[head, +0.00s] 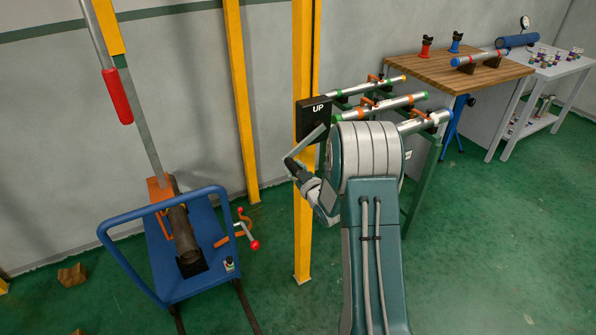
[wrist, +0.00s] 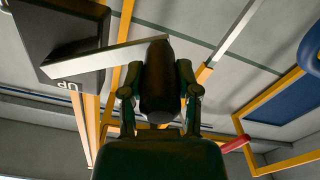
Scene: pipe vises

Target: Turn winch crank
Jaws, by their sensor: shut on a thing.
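The winch is a black box (head: 311,119) marked UP, mounted on a yellow post (head: 303,225). It also fills the upper left of the wrist view (wrist: 40,45). Its flat grey crank arm (wrist: 105,60) runs from the box to a dark round handle (wrist: 160,85). My gripper (wrist: 160,95) is shut on this handle, with one finger on each side. In the head view my gripper (head: 294,167) is beside the post, below and left of the box. The crank arm slopes down left from the box there, and the handle is hard to make out.
A blue cart (head: 165,285) holding a dark pipe (head: 183,232) stands at left. A long lever with a red grip (head: 117,95) rises above it. Pipes on a green stand (head: 418,195) are close behind my arm. A wooden bench (head: 460,72) stands farther right. Green floor at right is clear.

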